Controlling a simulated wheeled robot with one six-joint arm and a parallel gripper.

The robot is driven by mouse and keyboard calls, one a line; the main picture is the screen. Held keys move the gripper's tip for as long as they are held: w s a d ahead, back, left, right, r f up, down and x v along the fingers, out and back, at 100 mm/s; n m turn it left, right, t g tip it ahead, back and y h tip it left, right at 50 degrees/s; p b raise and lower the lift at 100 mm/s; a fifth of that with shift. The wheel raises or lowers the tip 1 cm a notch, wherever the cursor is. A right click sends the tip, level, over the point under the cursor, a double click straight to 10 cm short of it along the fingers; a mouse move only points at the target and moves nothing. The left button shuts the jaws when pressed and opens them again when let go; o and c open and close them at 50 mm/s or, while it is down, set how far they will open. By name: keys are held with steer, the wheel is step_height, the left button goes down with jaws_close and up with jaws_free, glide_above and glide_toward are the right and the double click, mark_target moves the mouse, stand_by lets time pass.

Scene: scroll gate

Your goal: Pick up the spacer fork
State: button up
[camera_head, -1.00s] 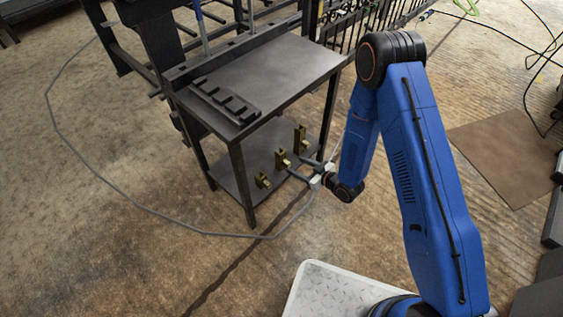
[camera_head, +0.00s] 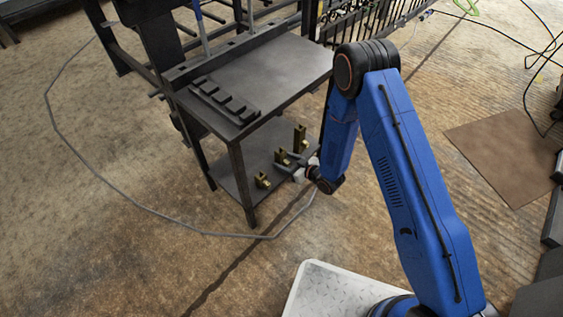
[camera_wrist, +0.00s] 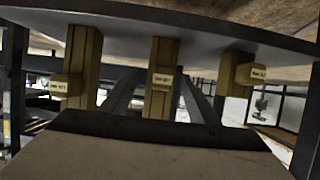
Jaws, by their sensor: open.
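Three brass-coloured upright pieces with small labels stand on the lower shelf (camera_head: 235,180) of the dark bench; they look like spacer forks, but the labels are too blurred to read. In the head view they are a short front one (camera_head: 262,181), a middle one (camera_head: 281,157) and a taller rear one (camera_head: 300,139). My gripper (camera_head: 291,168) is open beside the middle one. In the wrist view, where the shelf is at the top, the middle piece (camera_wrist: 161,88) stands between my two dark fingers; contact cannot be told. The outer pieces (camera_wrist: 82,60) (camera_wrist: 236,72) stand outside them.
The bench top (camera_head: 270,70) lies above the shelf, carrying a dark notched block (camera_head: 224,100). A bench leg (camera_head: 242,185) stands left of the pieces. A grey cable (camera_head: 110,188) loops over the floor. A black railing (camera_head: 365,25) is behind.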

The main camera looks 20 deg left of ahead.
steer(key=c, duration=1.3)
jaws_close()
steer(key=shift+r, duration=0.15)
